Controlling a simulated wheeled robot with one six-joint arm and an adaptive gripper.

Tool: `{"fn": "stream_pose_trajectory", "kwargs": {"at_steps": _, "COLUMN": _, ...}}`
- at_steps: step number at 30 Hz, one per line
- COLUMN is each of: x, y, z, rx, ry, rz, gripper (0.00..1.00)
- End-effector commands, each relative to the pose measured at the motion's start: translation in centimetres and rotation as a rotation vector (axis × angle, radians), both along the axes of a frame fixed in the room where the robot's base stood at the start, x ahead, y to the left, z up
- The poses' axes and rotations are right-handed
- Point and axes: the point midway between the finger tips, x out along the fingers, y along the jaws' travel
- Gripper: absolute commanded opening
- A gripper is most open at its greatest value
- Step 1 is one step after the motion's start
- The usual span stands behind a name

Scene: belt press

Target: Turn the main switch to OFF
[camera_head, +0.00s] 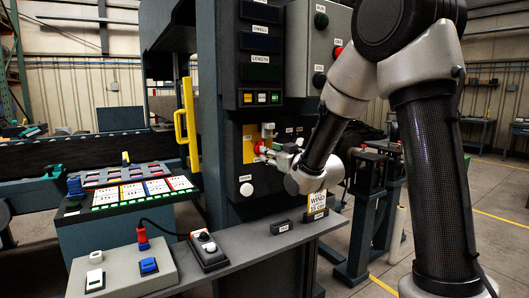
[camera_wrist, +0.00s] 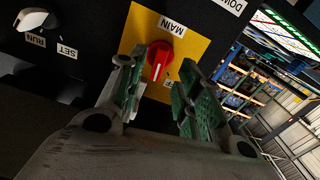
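The main switch is a red rotary knob with a white pointer line (camera_wrist: 159,58) on a yellow plate (camera_wrist: 190,47) labelled MAIN. In the wrist view the picture is upside down and the knob shows between and beyond my fingers. My gripper (camera_wrist: 158,68) is open, its two green-padded fingers on either side of the knob in the picture. I cannot tell whether they touch it. In the head view my gripper (camera_head: 272,150) is at the yellow plate (camera_head: 248,143) on the press column, and covers part of it.
A SET/RUN selector (camera_wrist: 37,19) sits beside the plate. In the head view a white round knob (camera_head: 246,189) is below it, and lit buttons (camera_head: 262,98) are above. A grey shelf (camera_head: 255,247) with a switch box (camera_head: 208,250) juts out below.

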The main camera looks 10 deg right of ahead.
Motion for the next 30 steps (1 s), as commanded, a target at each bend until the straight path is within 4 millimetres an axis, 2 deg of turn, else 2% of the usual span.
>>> {"fn": "stream_pose_trajectory", "kwargs": {"at_steps": 3, "x": 1.9, "y": 0.6, "z": -0.1, "rx": -0.001, "ry": 0.002, "rz": 0.001, "gripper": 0.35}}
{"fn": "stream_pose_trajectory", "kwargs": {"at_steps": 7, "x": 3.3, "y": 1.1, "z": -0.1, "rx": -0.001, "ry": 0.002, "rz": 0.001, "gripper": 0.35}}
{"fn": "stream_pose_trajectory", "kwargs": {"at_steps": 17, "x": 3.9, "y": 1.3, "z": -0.1, "rx": 0.0, "ry": 0.002, "rz": 0.0, "gripper": 0.35}}
{"fn": "stream_pose_trajectory", "kwargs": {"at_steps": 23, "x": 3.8, "y": 1.2, "z": -0.1, "rx": 0.0, "ry": 0.003, "rz": 0.0, "gripper": 0.02}}
{"fn": "stream_pose_trajectory", "kwargs": {"at_steps": 30, "x": 3.8, "y": 1.2, "z": -0.1, "rx": -0.003, "ry": 0.002, "rz": 0.0, "gripper": 0.0}}
